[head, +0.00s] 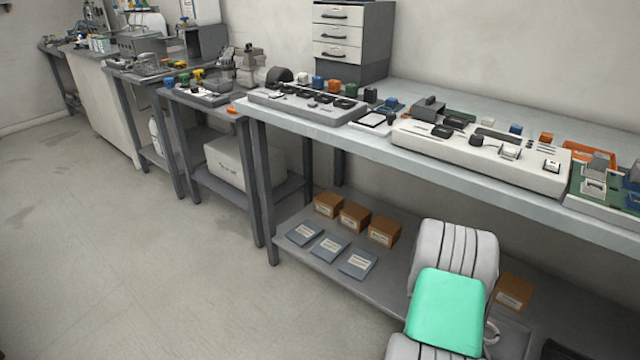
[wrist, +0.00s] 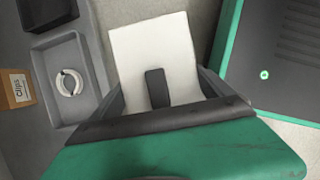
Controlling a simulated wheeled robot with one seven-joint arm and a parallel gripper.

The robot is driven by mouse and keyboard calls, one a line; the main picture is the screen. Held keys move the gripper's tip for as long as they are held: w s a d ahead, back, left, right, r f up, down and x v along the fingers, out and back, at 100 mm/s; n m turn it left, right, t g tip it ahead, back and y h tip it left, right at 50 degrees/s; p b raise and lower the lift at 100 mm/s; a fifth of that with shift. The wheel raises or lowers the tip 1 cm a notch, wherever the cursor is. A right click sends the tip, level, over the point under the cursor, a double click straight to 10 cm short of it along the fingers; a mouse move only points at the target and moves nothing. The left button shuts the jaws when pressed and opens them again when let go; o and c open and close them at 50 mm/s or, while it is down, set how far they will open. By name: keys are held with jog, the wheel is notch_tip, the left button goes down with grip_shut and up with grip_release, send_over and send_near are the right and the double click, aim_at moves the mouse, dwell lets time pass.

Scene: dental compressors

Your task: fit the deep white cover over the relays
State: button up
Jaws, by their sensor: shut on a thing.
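My gripper (wrist: 160,86) shows in the wrist view, its dark fingers on either side of a white piece. It is shut on this piece, which looks like the white cover (wrist: 152,48). A dark upright tab stands at the middle of the cover's near part. The cover's near end is hidden by my gripper, and its depth cannot be told. In the head view my gripper and the cover are not seen. A long pale unit (head: 470,156) on the bench carries several dark blocks; I cannot tell which are relays.
A grey tray (wrist: 98,82) holding a white ring (wrist: 69,82) lies left in the wrist view, beside a box labelled clips (wrist: 17,88). In the head view, brown boxes (head: 354,216) and grey packets (head: 357,264) lie on the lower shelf. Floor at left is clear.

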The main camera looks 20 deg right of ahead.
jog(key=shift+m, duration=0.5)
jog(key=shift+a+m+y, duration=0.3)
jog(key=shift+m, duration=0.1)
jog(key=s+a+r+m+y, duration=0.1)
jog(key=a+r+m+y, duration=0.3)
jog(key=a+m, duration=0.6)
jog(key=w+a+r, duration=0.2)
jog(key=w+r, duration=0.3)
jog(key=r, duration=0.4)
jog(key=w+a+r+n, duration=0.1)
jog(key=w+a+r, duration=0.2)
jog(key=w+r, duration=0.4)
jog(key=w+a+r, duration=0.2)
jog(key=w+r, duration=0.2)
jog(key=r, duration=0.6)
jog(key=w+a+r+n+h, duration=0.1)
jog(key=w+a+r+n, duration=0.3)
jog(key=a, duration=0.5)
jog(key=w+a+r+n+h, duration=0.2)
jog(key=w+a+r, duration=0.25)
jog(key=a, duration=0.45)
notch_tip(320, 180, up, 20)
jog(key=s+p, duration=0.2)
jog(key=p, duration=2.8)
jog(key=shift+s+d+r, duration=0.15)
jog(key=shift+s+d, duration=0.05)
jog(key=shift+d, duration=0.2)
